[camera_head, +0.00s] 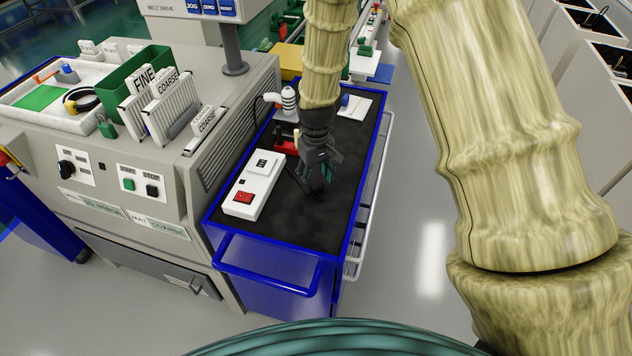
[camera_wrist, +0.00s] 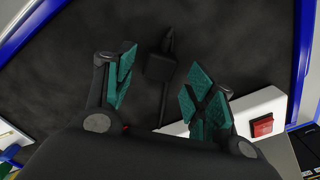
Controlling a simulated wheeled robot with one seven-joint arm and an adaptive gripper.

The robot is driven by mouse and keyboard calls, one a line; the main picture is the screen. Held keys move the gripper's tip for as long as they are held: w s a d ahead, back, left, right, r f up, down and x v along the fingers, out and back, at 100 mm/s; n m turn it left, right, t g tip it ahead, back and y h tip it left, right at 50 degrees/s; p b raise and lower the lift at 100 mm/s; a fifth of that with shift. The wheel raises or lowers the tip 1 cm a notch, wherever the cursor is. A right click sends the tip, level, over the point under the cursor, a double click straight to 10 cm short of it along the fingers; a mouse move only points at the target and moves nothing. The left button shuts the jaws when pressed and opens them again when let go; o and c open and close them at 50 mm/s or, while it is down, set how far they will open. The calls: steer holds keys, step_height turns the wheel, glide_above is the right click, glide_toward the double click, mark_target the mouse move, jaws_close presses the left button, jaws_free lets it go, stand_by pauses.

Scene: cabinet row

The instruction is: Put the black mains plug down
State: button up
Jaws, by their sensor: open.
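My gripper (camera_head: 320,178) points down over the black mat on top of the blue cart. In the wrist view my gripper (camera_wrist: 160,72) is open, with its teal finger pads well apart. The black mains plug (camera_wrist: 161,67) shows between and just beyond the fingertips, with clear gaps on both sides. Its thin cable (camera_wrist: 163,106) runs back toward the palm. The plug appears to lie on the dark mat, though contact is hard to judge. In the head view I cannot clearly separate it from the dark gripper and mat.
A white socket block (camera_head: 240,208) with a red switch (camera_head: 244,197) lies left of my gripper. A red item (camera_head: 286,147) and a white ribbed object (camera_head: 288,100) are farther back. A grey machine (camera_head: 210,120) borders the cart's left. The near mat (camera_head: 300,225) is clear.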

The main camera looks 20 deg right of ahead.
mark_target(316, 183)
step_height(316, 183, up, 10)
steer(key=b, duration=0.2)
steer(key=shift+r, duration=0.15)
stand_by(1.6)
